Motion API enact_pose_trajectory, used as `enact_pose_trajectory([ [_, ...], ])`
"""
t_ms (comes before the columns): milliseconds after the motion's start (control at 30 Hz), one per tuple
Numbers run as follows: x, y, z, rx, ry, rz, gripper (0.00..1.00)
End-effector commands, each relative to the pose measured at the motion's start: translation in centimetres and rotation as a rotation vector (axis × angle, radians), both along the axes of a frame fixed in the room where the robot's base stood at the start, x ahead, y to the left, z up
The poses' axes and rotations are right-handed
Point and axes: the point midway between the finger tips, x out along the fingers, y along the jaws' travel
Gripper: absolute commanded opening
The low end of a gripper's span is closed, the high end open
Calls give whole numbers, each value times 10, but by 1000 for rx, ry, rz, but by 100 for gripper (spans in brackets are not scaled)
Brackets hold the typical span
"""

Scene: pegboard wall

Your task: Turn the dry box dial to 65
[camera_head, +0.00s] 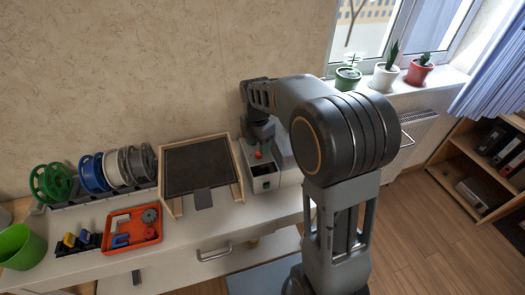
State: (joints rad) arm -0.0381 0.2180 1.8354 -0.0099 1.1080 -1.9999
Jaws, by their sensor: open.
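A light grey box (287,173) stands at the right end of the white bench, against the wall. It has a dark opening in its front and a small green mark; I take it to be the dry box. I cannot make out a dial or any numbers on it. A small orange-red part (258,154) shows at its top, just below my gripper. My gripper (261,138) hangs pointing down over the back left of the box. It is open, though its fingertips are small and partly hidden. I cannot tell whether it touches the box. My arm covers the box's right side.
A dark panel in a wooden frame (238,188) stands left of the box. Further left are an orange tray (148,238) with small parts, several spools (92,172) and a green cup (20,246). Potted plants (385,77) line the windowsill. Wooden floor (425,245) is clear at right.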

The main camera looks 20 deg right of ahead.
Motion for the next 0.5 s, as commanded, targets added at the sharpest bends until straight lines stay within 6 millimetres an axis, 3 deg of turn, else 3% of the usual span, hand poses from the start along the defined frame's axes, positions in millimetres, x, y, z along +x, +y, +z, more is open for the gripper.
enact_pose_trajectory([
  [200,-1,-1,-26,0,2,-2,53],
  [500,-1,-1,-35,0,0,-2,53],
])
